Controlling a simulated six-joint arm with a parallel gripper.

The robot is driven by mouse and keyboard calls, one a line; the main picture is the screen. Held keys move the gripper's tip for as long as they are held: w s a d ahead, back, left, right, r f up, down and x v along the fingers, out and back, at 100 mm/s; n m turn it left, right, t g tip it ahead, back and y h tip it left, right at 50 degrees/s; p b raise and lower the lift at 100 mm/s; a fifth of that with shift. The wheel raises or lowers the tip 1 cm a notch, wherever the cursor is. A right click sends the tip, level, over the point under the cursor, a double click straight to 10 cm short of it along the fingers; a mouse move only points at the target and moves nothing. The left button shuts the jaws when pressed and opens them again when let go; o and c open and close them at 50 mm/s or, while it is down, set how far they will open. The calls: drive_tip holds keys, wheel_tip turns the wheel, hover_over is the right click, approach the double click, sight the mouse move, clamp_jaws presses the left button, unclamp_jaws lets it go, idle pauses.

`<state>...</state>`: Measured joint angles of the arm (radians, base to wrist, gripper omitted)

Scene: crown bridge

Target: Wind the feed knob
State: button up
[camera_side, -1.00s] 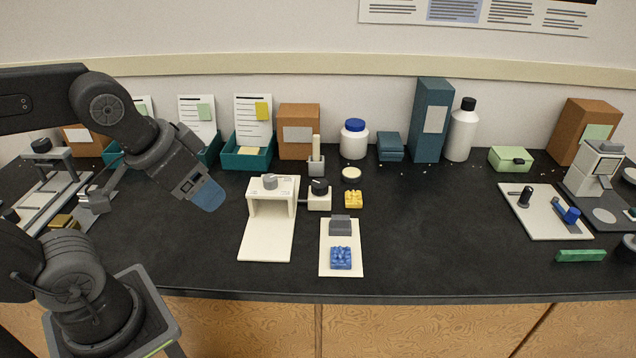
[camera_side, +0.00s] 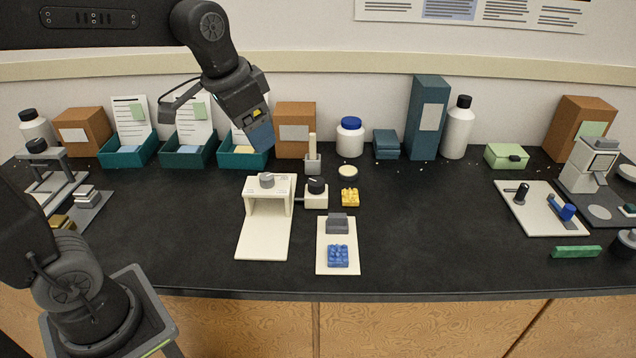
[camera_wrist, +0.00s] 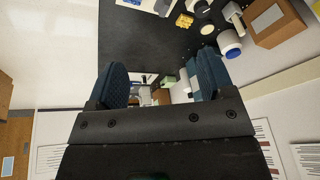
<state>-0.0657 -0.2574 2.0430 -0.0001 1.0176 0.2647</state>
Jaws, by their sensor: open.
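A cream bridge-shaped stand (camera_side: 247,206) has a grey knob (camera_side: 267,180) on top. Beside it on the right, a small cream block (camera_side: 315,202) carries a black knob (camera_side: 316,185). I cannot tell which of the two is the feed knob. My gripper (camera_side: 260,138) is raised behind and left of the stand, apart from both knobs, in front of a teal bin. Its two blue fingers show apart and empty in the wrist view (camera_wrist: 162,78). A yellow brick piece (camera_side: 349,197) lies right of the black knob.
A cream plate (camera_side: 324,264) in front holds a grey block (camera_side: 337,223) and a blue brick piece (camera_side: 338,255). A brown box (camera_side: 295,130), a blue-capped jar (camera_side: 350,138) and a pestle-like upright (camera_side: 312,150) stand behind. The bench centre right is clear.

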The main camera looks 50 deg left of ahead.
drive_tip(key=w+a+f+m+g, duration=0.1)
drive_tip(key=w+a+f, duration=0.1)
drive_tip(key=w, duration=0.5)
drive_tip(key=w+a+f+m+g, duration=0.1)
drive_tip(key=w+a+f, duration=0.1)
drive_tip(key=w, duration=0.5)
drive_tip(key=m+g, duration=0.2)
drive_tip(key=m, duration=0.1)
hover_over(318, 181)
wheel_tip(318, 181, down, 12)
wheel_tip(318, 181, down, 13)
drive_tip(key=shift+f, duration=0.2)
drive_tip(key=c, duration=0.9)
